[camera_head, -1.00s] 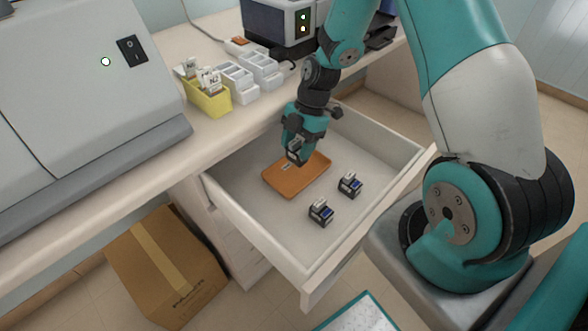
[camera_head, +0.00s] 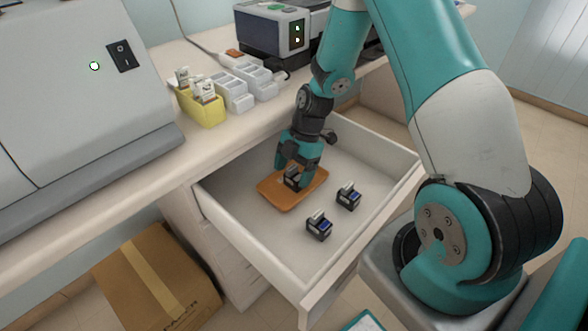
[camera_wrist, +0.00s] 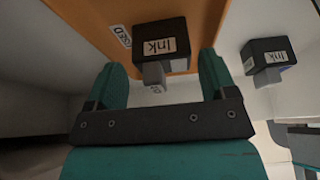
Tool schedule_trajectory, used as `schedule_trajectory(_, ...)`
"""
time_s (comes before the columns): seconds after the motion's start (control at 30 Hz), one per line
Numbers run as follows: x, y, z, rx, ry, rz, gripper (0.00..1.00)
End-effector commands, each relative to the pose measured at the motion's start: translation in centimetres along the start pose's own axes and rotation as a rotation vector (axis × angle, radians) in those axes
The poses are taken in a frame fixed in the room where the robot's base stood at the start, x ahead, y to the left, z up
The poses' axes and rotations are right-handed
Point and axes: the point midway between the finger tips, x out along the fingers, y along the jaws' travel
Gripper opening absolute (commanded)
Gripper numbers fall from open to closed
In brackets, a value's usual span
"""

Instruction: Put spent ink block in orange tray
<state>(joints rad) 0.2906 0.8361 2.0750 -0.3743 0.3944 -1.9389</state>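A dark ink block marked "Ink" (camera_wrist: 162,44) with a grey tab rests in the orange tray (camera_head: 277,203), at the tray's middle in the head view (camera_head: 292,181). The tray also fills the top of the wrist view (camera_wrist: 90,18), with a white label beside the block. My gripper (camera_wrist: 161,80) is open, its teal fingers on either side of the block's grey tab with gaps between. In the head view my gripper (camera_head: 296,167) is just above the block and partly hides it. Two more dark ink blocks stand in the drawer, one right of the tray (camera_head: 347,196) and one nearer (camera_head: 319,226).
The tray lies in an open white drawer (camera_head: 270,250) with raised walls. On the counter above stand a yellow slide holder (camera_head: 202,108), white racks (camera_head: 235,92) and a large grey machine (camera_head: 80,90). A cardboard box (camera_head: 155,285) is on the floor.

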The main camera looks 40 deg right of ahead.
Motion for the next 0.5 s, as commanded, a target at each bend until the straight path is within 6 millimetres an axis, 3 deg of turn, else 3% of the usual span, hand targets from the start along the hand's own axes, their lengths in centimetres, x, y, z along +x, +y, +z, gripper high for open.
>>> schedule_trajectory(0.27,-0.6,0.0,-0.1,0.0,-0.001,0.001,0.78)
schedule_trajectory(0.43,-3.3,0.1,0.0,-0.001,-0.003,0.006,0.78)
schedule_trajectory(0.5,-3.8,0.0,1.6,0.006,-0.001,0.003,0.78)
